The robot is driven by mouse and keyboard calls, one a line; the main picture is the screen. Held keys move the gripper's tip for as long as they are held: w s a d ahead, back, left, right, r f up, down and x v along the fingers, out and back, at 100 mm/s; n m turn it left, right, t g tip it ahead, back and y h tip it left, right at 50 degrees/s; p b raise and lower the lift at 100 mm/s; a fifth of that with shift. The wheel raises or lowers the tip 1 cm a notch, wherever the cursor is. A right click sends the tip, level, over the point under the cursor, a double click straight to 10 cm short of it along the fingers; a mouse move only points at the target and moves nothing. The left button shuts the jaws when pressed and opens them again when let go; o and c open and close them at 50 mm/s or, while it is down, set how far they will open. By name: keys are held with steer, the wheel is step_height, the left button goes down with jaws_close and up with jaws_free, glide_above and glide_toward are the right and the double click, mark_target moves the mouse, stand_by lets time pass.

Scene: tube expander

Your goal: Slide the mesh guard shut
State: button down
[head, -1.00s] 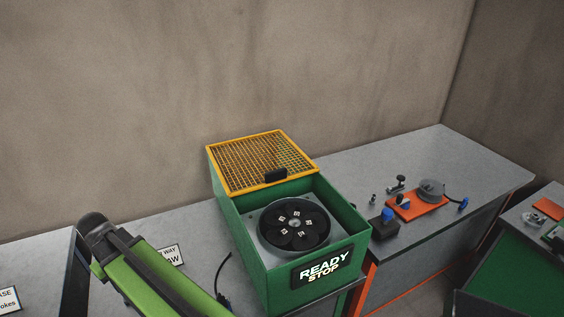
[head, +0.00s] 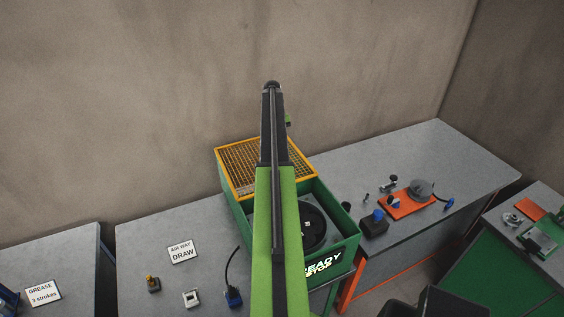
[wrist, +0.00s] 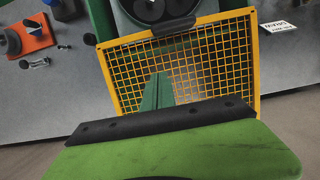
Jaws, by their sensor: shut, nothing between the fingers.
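The yellow mesh guard (head: 238,167) lies over the rear part of the green machine box (head: 345,240). The front part of the box is uncovered, and a black round head (head: 313,228) shows there. My arm hides the middle of the box and the guard's black handle in the head view. In the wrist view the guard (wrist: 215,65) fills the middle, with its black handle (wrist: 173,27) at its upper edge. My gripper (wrist: 158,82) is shut and empty, seen against the mesh, below the handle in the picture. I cannot tell its height above the mesh.
Left of the box are a DRAW sign (head: 182,252), small fittings (head: 191,298) and a blue-ended hose (head: 233,297). The wall stands behind.

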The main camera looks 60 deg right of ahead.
steer(key=b+x, duration=0.9)
steer(key=shift+f, duration=0.45)
steer(key=s+a, duration=0.2)
steer(key=s, duration=0.1)
steer(key=shift+a, duration=0.2)
steer(key=shift+s+a+r, duration=0.1)
steer(key=shift+s+a, duration=0.05)
steer(key=shift+s, duration=0.1)
steer(key=shift+w, duration=0.1)
